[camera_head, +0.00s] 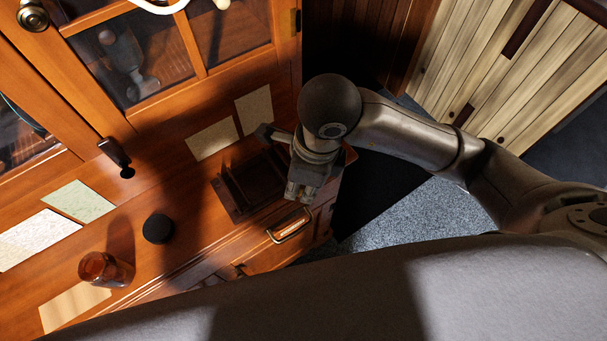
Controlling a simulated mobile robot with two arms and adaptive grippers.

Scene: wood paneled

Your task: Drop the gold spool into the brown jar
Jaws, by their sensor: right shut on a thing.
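The brown jar (105,269) is a small, reddish-brown, see-through vessel on the wooden cabinet top at the lower left. My right gripper (296,188) points down over the right end of the cabinet top, beside a dark slotted rack, well to the right of the jar. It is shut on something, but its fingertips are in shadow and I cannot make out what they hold. I cannot pick out the gold spool anywhere in view. My left gripper is not in view.
The dark rack (241,190) stands beside my right gripper. A round black object (157,228) lies between rack and jar. Paper sheets (40,238) lie flat around them. Glass-paned doors (135,58) rise behind. A drawer handle (290,226) sticks out in front.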

